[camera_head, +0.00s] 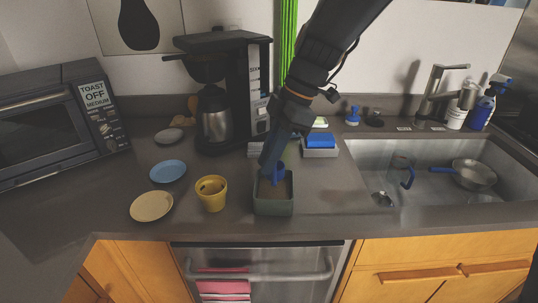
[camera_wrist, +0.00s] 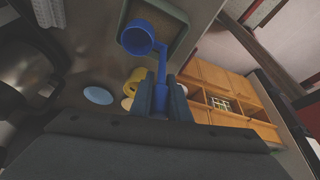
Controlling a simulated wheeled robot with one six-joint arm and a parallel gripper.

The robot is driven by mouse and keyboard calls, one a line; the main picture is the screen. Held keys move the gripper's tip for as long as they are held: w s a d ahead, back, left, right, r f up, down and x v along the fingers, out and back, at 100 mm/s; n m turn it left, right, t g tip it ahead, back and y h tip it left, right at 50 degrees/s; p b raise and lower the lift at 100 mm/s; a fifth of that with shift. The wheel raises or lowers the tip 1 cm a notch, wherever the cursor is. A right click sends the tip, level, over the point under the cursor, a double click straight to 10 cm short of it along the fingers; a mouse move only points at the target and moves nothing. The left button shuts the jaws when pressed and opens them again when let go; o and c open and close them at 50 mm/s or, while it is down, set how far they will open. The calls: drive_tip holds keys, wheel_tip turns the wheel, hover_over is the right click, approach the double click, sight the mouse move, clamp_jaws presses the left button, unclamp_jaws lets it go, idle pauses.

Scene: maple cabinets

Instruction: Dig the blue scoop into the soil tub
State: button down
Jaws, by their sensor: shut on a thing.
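The blue scoop (camera_head: 277,178) is held in my gripper (camera_head: 271,163), which points down over the soil tub. The soil tub (camera_head: 273,208) is a grey-green rectangular box with brown soil, near the counter's front edge. In the wrist view my gripper (camera_wrist: 162,98) is shut on the handle of the scoop (camera_wrist: 162,66). The scoop's round cup overlaps the opening of the tub (camera_wrist: 187,44). In the head view the lower scoop is within the tub's outline; I cannot tell whether it touches the soil.
A yellow cup (camera_head: 211,194), a yellow plate (camera_head: 151,206) and a blue plate (camera_head: 168,171) stand left of the tub. A coffee maker (camera_head: 222,90) is behind. A blue sponge (camera_head: 320,141) on a holder and the sink (camera_head: 430,170) are right. Some counter beside the tub is clear.

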sight(269, 177)
drive_tip(key=shift+f+b, duration=2.25)
drive_tip(key=shift+f, duration=0.65)
wheel_tip(269, 177, up, 7)
drive_tip(key=p, duration=0.4)
idle(0.5)
